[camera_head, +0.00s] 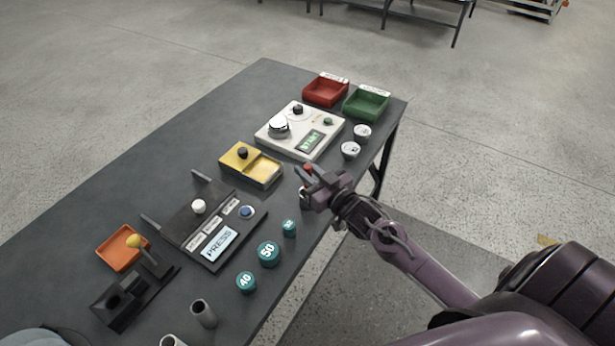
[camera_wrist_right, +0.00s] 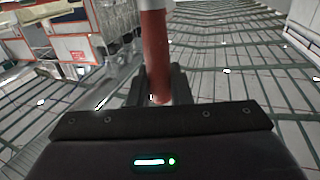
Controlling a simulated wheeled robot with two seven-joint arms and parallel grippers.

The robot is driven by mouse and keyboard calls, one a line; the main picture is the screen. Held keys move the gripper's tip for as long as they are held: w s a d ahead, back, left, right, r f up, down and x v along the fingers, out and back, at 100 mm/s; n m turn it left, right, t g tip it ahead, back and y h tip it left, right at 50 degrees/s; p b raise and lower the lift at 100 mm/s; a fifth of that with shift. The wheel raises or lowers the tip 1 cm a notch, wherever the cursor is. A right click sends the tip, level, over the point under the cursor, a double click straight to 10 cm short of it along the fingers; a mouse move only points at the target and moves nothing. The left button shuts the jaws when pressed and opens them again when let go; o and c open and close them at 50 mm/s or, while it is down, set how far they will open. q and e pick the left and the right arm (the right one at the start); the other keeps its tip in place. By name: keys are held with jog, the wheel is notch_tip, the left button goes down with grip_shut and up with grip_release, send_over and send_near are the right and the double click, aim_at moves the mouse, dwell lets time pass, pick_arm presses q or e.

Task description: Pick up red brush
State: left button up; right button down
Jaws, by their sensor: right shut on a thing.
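My right gripper (camera_head: 315,183) is over the right edge of the dark table, just right of the yellow tray. It is shut on the red brush, of which only a small red part (camera_head: 309,168) shows between the fingers in the head view. In the right wrist view the brush's red handle (camera_wrist_right: 156,55) stands up between the dark fingers, with a pale part at the top of the picture. The rest of the brush is hidden by the gripper. My left gripper is not in view.
A yellow tray (camera_head: 266,170), a white device (camera_head: 270,139) and red (camera_head: 325,95) and green (camera_head: 366,107) bins stand farther back. Two small white cups (camera_head: 350,150) are near the edge. Teal weights (camera_head: 268,253) and a press panel (camera_head: 190,240) lie nearer.

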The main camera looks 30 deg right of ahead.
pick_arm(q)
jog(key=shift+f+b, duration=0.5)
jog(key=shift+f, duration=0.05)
pick_arm(e)
notch_tip(320, 180, up, 18)
dwell(1.5)
